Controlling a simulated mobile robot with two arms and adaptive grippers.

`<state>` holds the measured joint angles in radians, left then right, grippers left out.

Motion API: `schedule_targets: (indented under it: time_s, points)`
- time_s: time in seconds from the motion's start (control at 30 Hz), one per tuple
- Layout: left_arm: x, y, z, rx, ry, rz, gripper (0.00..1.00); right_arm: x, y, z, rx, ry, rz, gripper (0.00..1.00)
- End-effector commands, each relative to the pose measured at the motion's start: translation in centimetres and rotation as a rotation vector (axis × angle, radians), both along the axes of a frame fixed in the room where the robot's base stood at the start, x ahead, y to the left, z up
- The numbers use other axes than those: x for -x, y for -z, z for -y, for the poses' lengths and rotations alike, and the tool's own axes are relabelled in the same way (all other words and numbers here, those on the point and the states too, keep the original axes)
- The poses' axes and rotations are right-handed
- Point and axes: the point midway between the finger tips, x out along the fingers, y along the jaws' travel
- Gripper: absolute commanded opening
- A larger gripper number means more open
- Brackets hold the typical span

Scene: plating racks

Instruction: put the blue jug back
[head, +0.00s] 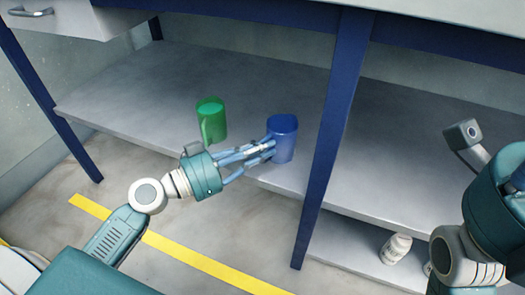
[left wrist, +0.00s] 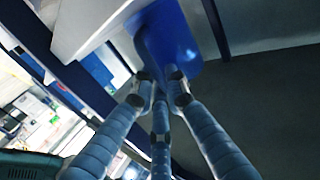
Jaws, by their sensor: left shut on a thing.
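The blue jug (head: 285,125) is upright in the head view, over the front part of the grey shelf (head: 165,85), close to a blue post. My left gripper (head: 268,148) reaches in from the left and is shut on the jug, with its fingers at the jug's near left side. I cannot tell whether the jug's base touches the shelf. In the left wrist view the jug (left wrist: 172,42) shows just beyond the fingertips (left wrist: 160,82) of my left gripper.
A green jug (head: 211,120) stands on the same shelf, left of the blue one. The blue post (head: 333,120) rises just right of the blue jug. White bottles (head: 396,248) stand on a lower shelf. The back of the upper shelf is clear.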

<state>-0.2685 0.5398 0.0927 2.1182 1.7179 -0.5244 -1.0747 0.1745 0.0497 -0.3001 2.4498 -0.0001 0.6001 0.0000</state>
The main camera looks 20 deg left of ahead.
Motion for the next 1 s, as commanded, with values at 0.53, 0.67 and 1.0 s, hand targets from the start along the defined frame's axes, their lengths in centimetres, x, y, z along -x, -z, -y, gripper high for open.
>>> schedule_targets:
  time_s: [0.53,0.67,1.0]
  points:
    - [0.0,0.1,0.0,0.0,0.0,0.0,0.32,0.2,-0.2,0.0,0.001,0.0,0.011,0.4]
    - [0.0,-0.1,0.0,0.0,0.0,0.0,0.32,0.2,-0.5,0.0,0.001,0.0,0.012,0.4]
    - [4.2,0.3,-3.5,0.002,-0.003,-0.007,0.32,-0.2,0.3,-0.1,0.002,0.001,-0.008,0.4]
